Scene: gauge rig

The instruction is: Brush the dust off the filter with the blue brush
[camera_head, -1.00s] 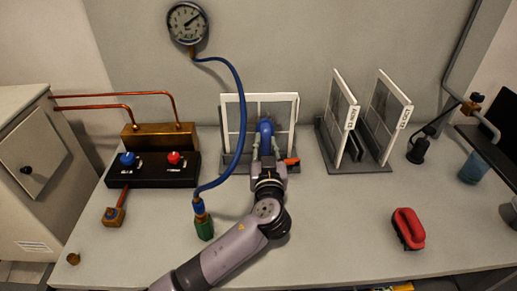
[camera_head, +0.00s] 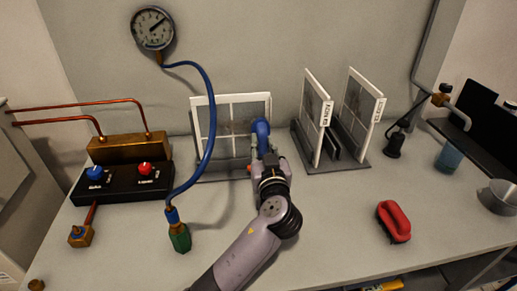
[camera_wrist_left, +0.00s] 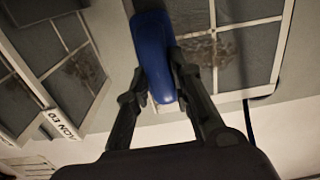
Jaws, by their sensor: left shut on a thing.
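The blue brush (camera_head: 262,134) is held upright in my left gripper (camera_head: 268,158), which is shut on it. In the left wrist view the blue brush (camera_wrist_left: 154,55) sits between the two dark fingers. The white-framed filter (camera_head: 197,142) stands upright in a dark holder at the back of the table. The brush is in front of the filter's right edge in the head view; I cannot tell whether it touches. A brownish dust patch (camera_wrist_left: 207,50) shows on the filter's grey mesh in the wrist view. The bristles are hidden. My right gripper is not in view.
A blue hose (camera_head: 212,110) hangs from the gauge (camera_head: 153,28) across the filter's front left. Two labelled filters (camera_head: 313,120) stand in a rack on the right. A red brush (camera_head: 393,222) lies at front right. A button box (camera_head: 125,182) is on the left.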

